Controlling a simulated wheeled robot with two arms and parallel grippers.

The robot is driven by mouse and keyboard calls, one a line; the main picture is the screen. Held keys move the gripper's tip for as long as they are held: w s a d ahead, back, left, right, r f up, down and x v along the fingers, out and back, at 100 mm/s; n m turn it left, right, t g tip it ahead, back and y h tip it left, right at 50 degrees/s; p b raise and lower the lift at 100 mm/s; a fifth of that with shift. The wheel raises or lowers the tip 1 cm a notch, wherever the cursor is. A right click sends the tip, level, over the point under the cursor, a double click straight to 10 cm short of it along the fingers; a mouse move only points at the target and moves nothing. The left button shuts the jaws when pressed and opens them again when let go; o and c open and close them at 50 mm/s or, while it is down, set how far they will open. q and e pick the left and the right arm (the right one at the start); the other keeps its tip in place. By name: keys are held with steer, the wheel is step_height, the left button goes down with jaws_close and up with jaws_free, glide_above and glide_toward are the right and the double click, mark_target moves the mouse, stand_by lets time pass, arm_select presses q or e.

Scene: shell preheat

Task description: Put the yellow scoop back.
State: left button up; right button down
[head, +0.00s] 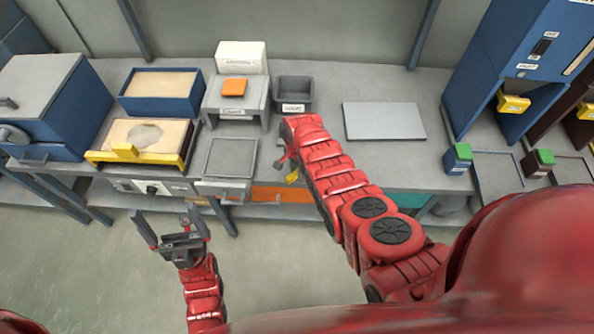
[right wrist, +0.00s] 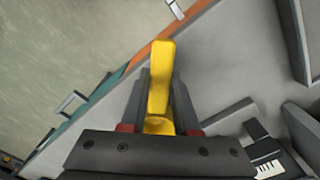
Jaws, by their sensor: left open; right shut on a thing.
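The yellow scoop (head: 293,176) is in my right gripper (head: 284,162), near the front edge of the bench and right of the grey tray. The right forearm hides part of this gripper in the head view. In the right wrist view the scoop (right wrist: 160,75) stands between the two fingers, which are shut on it, with its long part pointing away from the gripper. My left gripper (head: 169,224) is open and empty, in front of the bench and below its top in the picture.
A dark grey bin (head: 293,92) with a label stands behind my right gripper. A flat grey tray (head: 229,158) lies to its left. A sand box with a yellow bar (head: 126,152) and a blue sand box (head: 161,84) stand further left. A grey plate (head: 384,121) lies right.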

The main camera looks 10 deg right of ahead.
steer(key=shift+f, duration=0.15)
steer(key=c, duration=0.7)
jaws_free()
steer(key=shift+o, duration=0.2)
steer(key=shift+r, duration=0.25)
